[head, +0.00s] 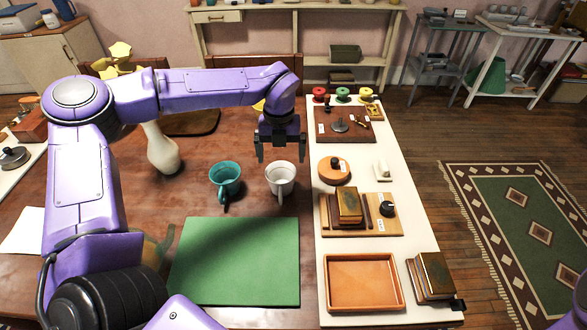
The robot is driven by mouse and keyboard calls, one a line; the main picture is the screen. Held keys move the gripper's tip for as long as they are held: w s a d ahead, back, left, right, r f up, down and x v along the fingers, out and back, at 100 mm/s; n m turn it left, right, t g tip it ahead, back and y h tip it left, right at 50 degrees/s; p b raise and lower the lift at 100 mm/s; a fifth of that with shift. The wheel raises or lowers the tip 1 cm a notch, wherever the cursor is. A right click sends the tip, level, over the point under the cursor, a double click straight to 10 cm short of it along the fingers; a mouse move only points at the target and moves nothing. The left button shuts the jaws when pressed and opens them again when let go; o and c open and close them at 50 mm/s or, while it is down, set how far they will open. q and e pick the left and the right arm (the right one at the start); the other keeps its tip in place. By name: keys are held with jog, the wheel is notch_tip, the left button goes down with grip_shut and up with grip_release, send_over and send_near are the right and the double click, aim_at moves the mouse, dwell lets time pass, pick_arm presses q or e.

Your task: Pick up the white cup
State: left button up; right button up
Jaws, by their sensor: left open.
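The white cup (281,181) stands upright on the brown table, right of a teal cup (225,181). Its handle points toward the front of the table. My left gripper (279,158) is above the white cup with its fingers pointing down. Its two fingers are apart and nothing shows between them. The fingertips appear close to the cup's far rim; whether they touch it I cannot tell. My right gripper is not in view.
A green mat (236,262) lies in front of the cups. A white vase (162,151) stands to the left. On the right, a white runner (400,215) holds an orange tray (330,308), books (434,275) and several small items.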

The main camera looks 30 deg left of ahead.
aim_at(281, 180)
pick_arm(q)
jog(key=f, duration=0.1)
jog(key=s+f, duration=0.1)
jog(key=f, duration=0.1)
jog(key=shift+s+f, duration=0.3)
jog(key=shift+s, duration=0.1)
jog(key=f, duration=0.2)
jog(key=w+f+p, duration=0.1)
jog(key=f, duration=0.2)
jog(key=shift+w+d+f+p, duration=0.1)
jog(key=shift+f+p, duration=0.2)
jog(key=shift+f, duration=0.2)
jog(key=shift+s, duration=0.2)
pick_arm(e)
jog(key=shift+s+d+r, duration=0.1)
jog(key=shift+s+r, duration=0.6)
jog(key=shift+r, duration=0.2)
pick_arm(q)
jog(key=c, duration=0.9)
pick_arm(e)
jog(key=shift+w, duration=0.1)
